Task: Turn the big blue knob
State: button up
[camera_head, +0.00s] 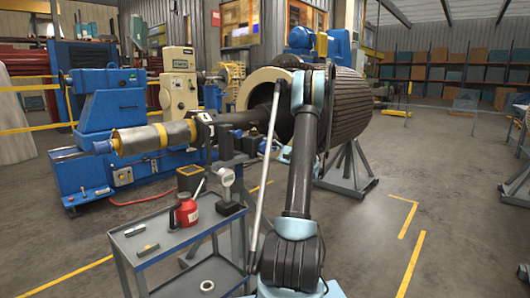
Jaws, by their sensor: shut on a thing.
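My arm rises from the bottom centre, and its dark far part seems to reach left to my gripper (205,126). The gripper looks small and dark, close to the right end of the metal roller (155,138) on the blue machine (100,112). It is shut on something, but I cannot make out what. No big blue knob shows clearly; the gripper may hide it.
A grey cart (180,240) at the lower left carries a red can (186,212) and a dial gauge (228,178). A large ribbed rotor (350,108) stands on a grey stand (345,168) behind my arm. A pale rod (265,170) slants beside it.

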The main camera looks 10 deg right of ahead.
jog(key=shift+f, duration=0.15)
jog(key=o, duration=1.1)
jog(key=shift+c, duration=0.2)
jog(key=shift+d, duration=0.1)
jog(key=v, duration=1.1)
jog(key=shift+s+d, duration=0.25)
jog(key=shift+d, duration=0.05)
jog(key=shift+f, duration=0.1)
